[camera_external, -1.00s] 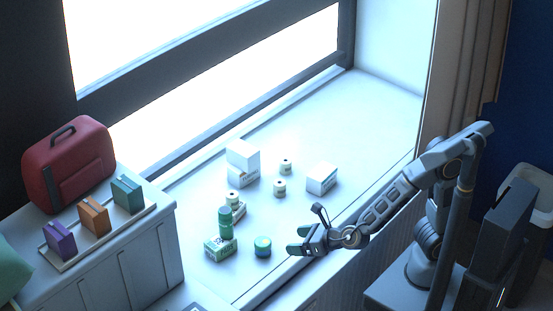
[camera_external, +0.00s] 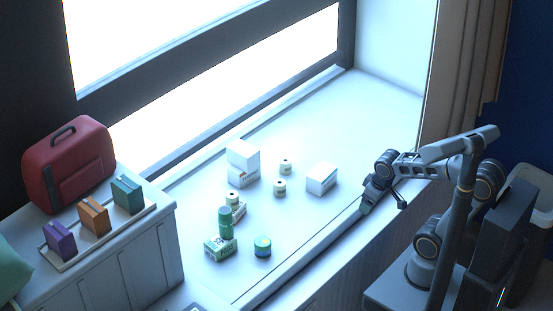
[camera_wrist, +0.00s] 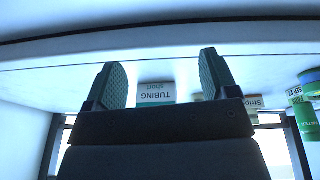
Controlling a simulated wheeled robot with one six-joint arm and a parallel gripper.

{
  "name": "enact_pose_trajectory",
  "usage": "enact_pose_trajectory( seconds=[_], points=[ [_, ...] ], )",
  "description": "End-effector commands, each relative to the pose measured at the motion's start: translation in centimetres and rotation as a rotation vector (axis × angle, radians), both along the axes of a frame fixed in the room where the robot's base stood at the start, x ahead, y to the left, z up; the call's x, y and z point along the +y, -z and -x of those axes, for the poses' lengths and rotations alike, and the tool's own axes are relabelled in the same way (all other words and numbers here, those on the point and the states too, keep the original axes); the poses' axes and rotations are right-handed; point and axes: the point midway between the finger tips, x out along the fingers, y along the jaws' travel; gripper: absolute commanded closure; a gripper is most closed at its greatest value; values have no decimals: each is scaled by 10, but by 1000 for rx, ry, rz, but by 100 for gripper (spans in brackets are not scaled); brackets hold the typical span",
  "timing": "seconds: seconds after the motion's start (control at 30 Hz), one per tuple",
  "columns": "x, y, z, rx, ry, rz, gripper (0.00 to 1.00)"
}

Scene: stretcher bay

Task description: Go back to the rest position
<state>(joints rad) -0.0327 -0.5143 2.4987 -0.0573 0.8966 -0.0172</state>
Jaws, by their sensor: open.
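My gripper (camera_external: 381,205) hangs over the front edge of the white sill, at the right, with its arm folded back close to my base. In the wrist view my gripper (camera_wrist: 164,80) shows two green-padded fingers spread apart with nothing between them touching both. A white box labelled "TUBING" (camera_wrist: 156,93) appears upside down beyond the fingers. The same view has green cylinders (camera_wrist: 306,115) at the right edge. In the external view the gripper is apart from all the objects on the sill.
The sill (camera_external: 350,120) holds white boxes (camera_external: 321,178), small rolls (camera_external: 280,188), green cylinders on a box (camera_external: 220,246) and a blue-green roll (camera_external: 262,246). A red case (camera_external: 70,165) and a tray (camera_external: 62,262) of coloured packs stand on the left cabinet. A curtain (camera_external: 460,80) hangs behind my arm.

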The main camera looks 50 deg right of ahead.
Motion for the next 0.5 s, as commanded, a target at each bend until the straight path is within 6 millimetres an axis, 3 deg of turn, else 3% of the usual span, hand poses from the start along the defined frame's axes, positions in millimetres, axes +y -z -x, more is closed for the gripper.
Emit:
enact_pose_trajectory(
  seconds=[0.13, 0.5],
  points=[
    [1, -2, 2, -6, 74, -61, 21],
    [2, -7, 2, -8, 76, -67, 21]
  ],
)
